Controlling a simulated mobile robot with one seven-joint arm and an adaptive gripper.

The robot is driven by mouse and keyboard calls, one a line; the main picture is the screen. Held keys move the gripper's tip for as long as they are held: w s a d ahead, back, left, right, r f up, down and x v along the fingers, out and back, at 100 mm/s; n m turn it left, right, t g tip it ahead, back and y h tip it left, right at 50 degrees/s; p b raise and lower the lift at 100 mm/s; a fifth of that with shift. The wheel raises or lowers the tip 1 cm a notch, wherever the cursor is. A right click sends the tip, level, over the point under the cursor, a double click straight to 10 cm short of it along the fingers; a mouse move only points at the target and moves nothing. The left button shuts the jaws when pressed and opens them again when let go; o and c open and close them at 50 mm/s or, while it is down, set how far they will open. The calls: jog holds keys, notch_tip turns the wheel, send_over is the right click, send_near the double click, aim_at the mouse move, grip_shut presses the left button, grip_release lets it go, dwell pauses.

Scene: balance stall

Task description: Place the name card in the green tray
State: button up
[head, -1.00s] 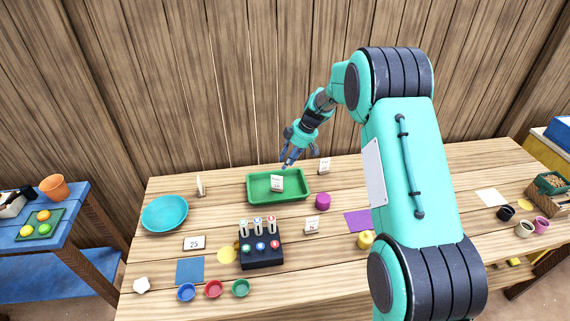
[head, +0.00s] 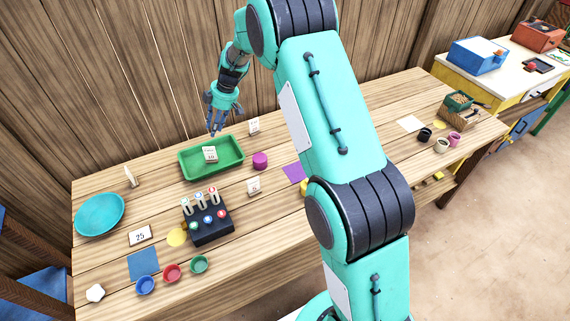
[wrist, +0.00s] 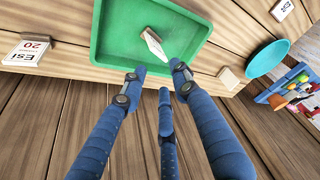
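The green tray (head: 237,158) lies at the back of the wooden table. A small white card (head: 210,154) with print on it stands inside the tray; I take it to be the name card. The wrist view shows this card (wrist: 153,44) on the floor of the tray (wrist: 112,30), near its middle and apart from my fingers. My gripper (head: 215,128) hangs behind and above the tray's back edge. Its three blue fingers (wrist: 158,78) are spread, with nothing between them.
Other cards stand around the tray: one behind right (head: 254,126), one in front (head: 253,187), one edge-on at left (head: 130,176). A plank wall rises close behind.

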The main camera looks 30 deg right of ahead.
jog(key=s+d+r+m+t+h, duration=0.15)
jog(key=s+r+m, duration=0.45)
jog(key=s+r, duration=1.95)
jog(key=s+d+r+m+t+h, duration=0.1)
jog(key=s+m, duration=0.2)
jog(key=s, duration=1.1)
jog(key=s+d+r+m+t+h, duration=0.1)
jog(key=s+m, duration=0.3)
jog(key=s, duration=1)
jog(key=shift+s+d, duration=0.25)
jog(key=shift+d, duration=0.3)
